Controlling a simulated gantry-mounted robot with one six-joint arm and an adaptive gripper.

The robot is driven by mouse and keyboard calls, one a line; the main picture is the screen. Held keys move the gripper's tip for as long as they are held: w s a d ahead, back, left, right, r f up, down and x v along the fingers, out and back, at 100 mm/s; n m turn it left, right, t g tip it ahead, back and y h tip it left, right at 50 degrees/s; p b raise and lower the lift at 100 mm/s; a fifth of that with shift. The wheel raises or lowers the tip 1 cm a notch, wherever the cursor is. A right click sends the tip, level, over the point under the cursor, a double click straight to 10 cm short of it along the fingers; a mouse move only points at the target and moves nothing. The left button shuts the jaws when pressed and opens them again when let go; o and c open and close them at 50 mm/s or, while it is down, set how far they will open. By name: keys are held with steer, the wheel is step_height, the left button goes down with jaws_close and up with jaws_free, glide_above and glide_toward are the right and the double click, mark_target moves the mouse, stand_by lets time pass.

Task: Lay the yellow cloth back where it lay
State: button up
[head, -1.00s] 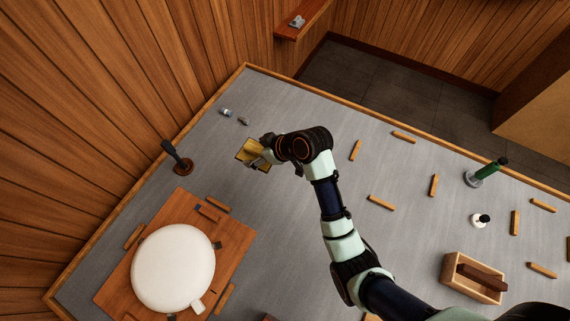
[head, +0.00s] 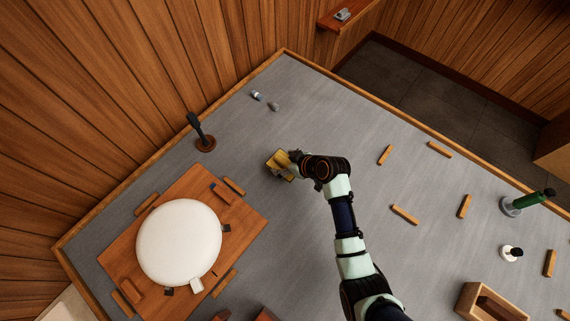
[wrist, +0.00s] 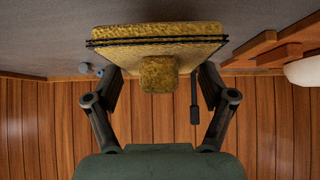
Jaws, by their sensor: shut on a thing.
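The yellow cloth (head: 280,164) is at my gripper (head: 296,162) over the grey tabletop. In the wrist view the cloth (wrist: 158,45) looks like a flat, layered pad with dark bands along its edge. A yellow lump (wrist: 158,74) stands out from its middle, between the fingers. My gripper (wrist: 160,78) is shut on the cloth, with the fingertips partly hidden behind it. The cloth is close to the tabletop; I cannot tell whether it touches.
A wooden board (head: 126,251) with a white round cushion (head: 179,241) is at lower left. Wooden strips (head: 404,214) lie scattered to the right. Grey table around the cloth is clear.

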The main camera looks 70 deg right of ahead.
step_height(320, 180, down, 4)
steer(key=shift+f+b, duration=0.1)
steer(key=shift+b, duration=0.5)
steer(key=shift+f, duration=0.15)
steer(key=o, duration=1.7)
steer(key=shift+s+r, duration=0.15)
steer(key=shift+r, duration=0.3)
steer(key=p+v, duration=0.3)
steer(key=v, duration=0.8)
steer(key=shift+s+a+r, duration=0.1)
steer(key=shift+s+r, duration=0.05)
steer(key=shift+s, duration=0.05)
